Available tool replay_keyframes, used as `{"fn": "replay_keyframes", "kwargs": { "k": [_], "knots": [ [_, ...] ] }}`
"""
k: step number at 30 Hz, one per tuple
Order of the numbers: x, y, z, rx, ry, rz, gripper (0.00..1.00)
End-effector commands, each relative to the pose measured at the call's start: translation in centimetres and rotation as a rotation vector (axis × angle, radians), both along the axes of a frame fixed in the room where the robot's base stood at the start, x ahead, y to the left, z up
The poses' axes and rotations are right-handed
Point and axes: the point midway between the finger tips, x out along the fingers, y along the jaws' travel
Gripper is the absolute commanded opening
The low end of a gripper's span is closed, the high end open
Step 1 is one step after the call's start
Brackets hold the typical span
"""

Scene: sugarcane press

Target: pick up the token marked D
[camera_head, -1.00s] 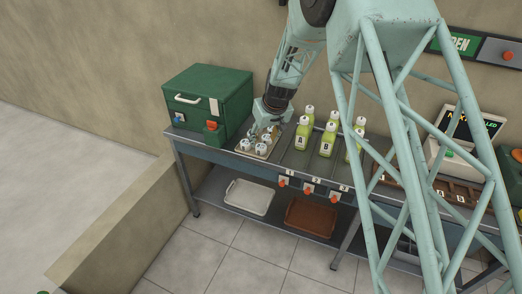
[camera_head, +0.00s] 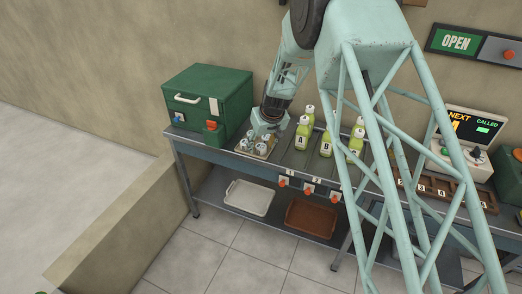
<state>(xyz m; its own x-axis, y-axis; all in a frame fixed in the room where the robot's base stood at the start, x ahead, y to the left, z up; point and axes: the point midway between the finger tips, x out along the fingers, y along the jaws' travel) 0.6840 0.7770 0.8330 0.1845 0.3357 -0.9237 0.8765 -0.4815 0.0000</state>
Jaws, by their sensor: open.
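I cannot make out a token marked D; any lettering that small is unreadable here. My gripper (camera_head: 264,132) points down over the left part of the metal bench, right above a small tan tray (camera_head: 262,157). Several small white pieces (camera_head: 246,144) with dark marks stand on that tray; I cannot read the marks. My gripper hides part of the tray and its fingertips are hard to see, but its jaws are open. I cannot tell whether it touches a piece.
Yellow-green bottles (camera_head: 301,138), some lettered A and B, stand right of the tray. A green box (camera_head: 209,103) stands to its left. A brown slotted rack (camera_head: 440,188) with numbers and a screen unit (camera_head: 470,126) lie to the right. White (camera_head: 249,196) and brown (camera_head: 311,216) bins sit below.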

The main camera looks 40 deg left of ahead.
Motion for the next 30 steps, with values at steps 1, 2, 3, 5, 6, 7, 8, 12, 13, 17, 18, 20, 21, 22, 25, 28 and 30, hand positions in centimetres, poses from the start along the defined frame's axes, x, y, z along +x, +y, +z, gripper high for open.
{"fn": "replay_keyframes", "kwargs": {
  "k": [1, 2, 3, 5, 6, 7, 8, 12, 13, 17, 18, 20, 21, 22, 25, 28, 30],
  "knots": [
    [0.0, -0.01, 0.0, 0.0, 0.0, 0.0, 0.45],
    [0.0, -0.01, 0.0, 0.0, 0.0, 0.0, 0.45],
    [0.0, -0.01, 0.0, 0.0, 0.0, 0.0, 0.45],
    [0.0, -0.01, 0.0, 0.0, 0.0, 0.0, 0.45],
    [0.0, -0.01, 0.0, 0.0, 0.0, 0.0, 0.45],
    [0.0, -0.01, 0.0, 0.0, 0.0, 0.0, 0.45],
    [0.0, -0.01, 0.0, 0.0, 0.0, 0.0, 0.45],
    [-0.01, -0.02, -0.01, 0.0, 0.0, 0.0, 0.38],
    [-0.01, -0.02, -0.01, 0.0, 0.0, 0.0, 0.36],
    [0.0, -0.01, 0.0, 0.0, 0.0, 0.0, 0.24],
    [0.0, -0.01, 0.0, 0.0, 0.0, 0.0, 0.2],
    [0.0, -0.01, 0.0, 0.0, 0.0, 0.0, 0.19],
    [-0.01, -0.01, 0.01, 0.0, 0.0, 0.0, 0.19],
    [-0.01, -0.01, 0.01, 0.0, 0.0, 0.0, 0.19],
    [-0.01, -0.01, 0.01, 0.0, 0.0, 0.0, 0.19],
    [0.0, 0.0, 0.06, 0.0, 0.0, 0.0, 0.19],
    [0.0, 0.0, 0.17, 0.0, 0.0, 0.0, 0.19]
  ]
}}
